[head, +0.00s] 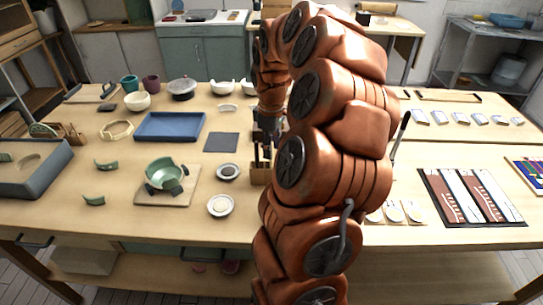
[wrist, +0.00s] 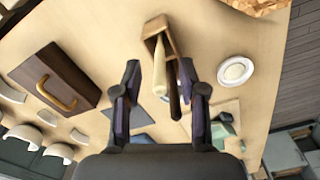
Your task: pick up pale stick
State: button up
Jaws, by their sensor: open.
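The pale stick (wrist: 160,70) is cream-coloured and stands in a small wooden holder (wrist: 155,28) in the wrist view. A dark brown stick (wrist: 174,90) stands beside it in the same holder. My gripper (wrist: 167,78) is open, with its two dark fingers on either side of the sticks. The fingers look apart from the pale stick; the exact gap is hard to tell. In the head view the holder (head: 261,176) stands on the table, partly hidden by my arm, and my gripper is just above it.
White-rimmed round dishes (head: 221,205) lie left of the holder. A green bowl (head: 165,172) sits on a board, with shards nearby. A blue tray (head: 171,126) and a dark square mat (head: 221,142) lie farther back.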

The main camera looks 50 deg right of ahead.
notch_tip(320, 180, down, 2)
grip_shut()
dwell(0.5)
jog(key=shift+r+b, duration=0.75)
jog(key=shift+r, duration=4.25)
